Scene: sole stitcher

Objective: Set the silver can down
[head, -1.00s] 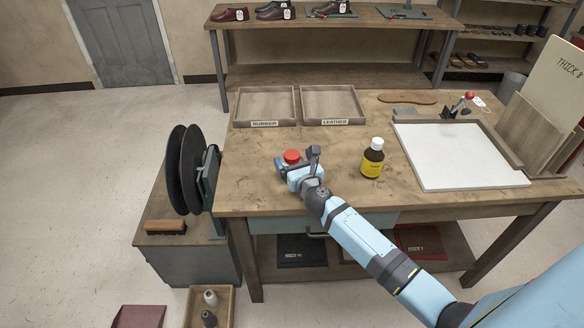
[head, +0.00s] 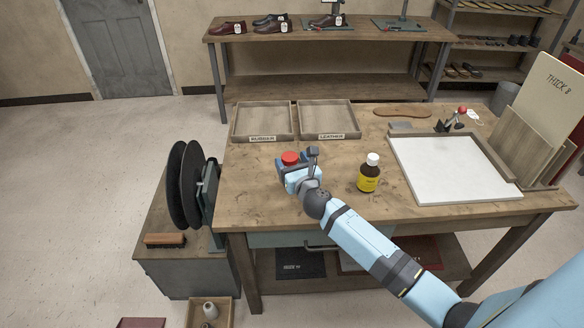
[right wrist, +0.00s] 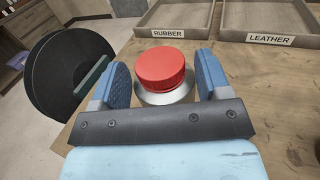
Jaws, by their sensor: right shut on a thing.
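The silver can (right wrist: 165,96) has a red screw cap. It stands upright between the two blue fingers of my right gripper (right wrist: 164,78) in the right wrist view. In the head view its red cap (head: 290,157) shows above the fingers, and its body is mostly hidden by my gripper (head: 296,172). The right gripper is shut on the can, over the left part of the wooden workbench (head: 250,200). I cannot tell whether the can's base touches the bench top. My left gripper is not in view.
Trays labelled RUBBER (head: 263,139) and LEATHER (head: 331,136) lie behind the can. A brown bottle with a yellow label (head: 368,175) stands right of it. A white board (head: 452,170) lies farther right. Black discs (head: 185,185) stand left of the bench. Bare bench surrounds the can.

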